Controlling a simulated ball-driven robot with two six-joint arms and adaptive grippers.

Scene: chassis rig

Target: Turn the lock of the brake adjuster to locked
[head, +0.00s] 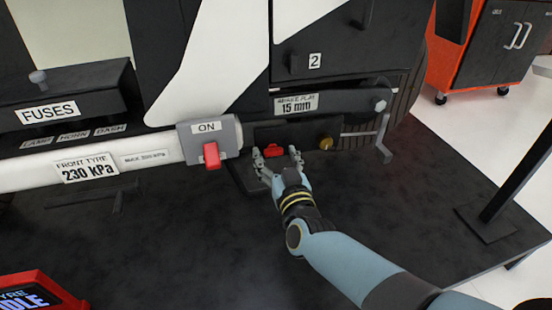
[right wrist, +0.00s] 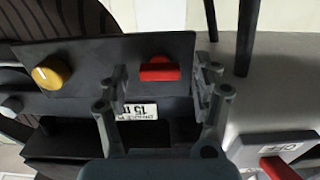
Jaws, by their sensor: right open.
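The brake adjuster is a dark panel (head: 303,130) low on the chassis, with a red lock handle (head: 273,151) and a round brass knob (head: 326,143) to its right. My right gripper (head: 277,154) is open, with its fingers on either side of the red handle. In the right wrist view the red handle (right wrist: 159,69) lies level across the dark panel, between the open fingertips (right wrist: 163,80). Gaps show at both sides, so the fingers look apart from it. The brass knob (right wrist: 52,72) is at the left there. My left gripper is not in view.
A label (head: 296,103) above the adjuster reads 15 mm. A grey switch box (head: 229,134) marked ON, with a red lever (head: 211,155), stands close left of my gripper. A crank-like rod (head: 383,140) is to the right. The dark platform in front is mostly clear.

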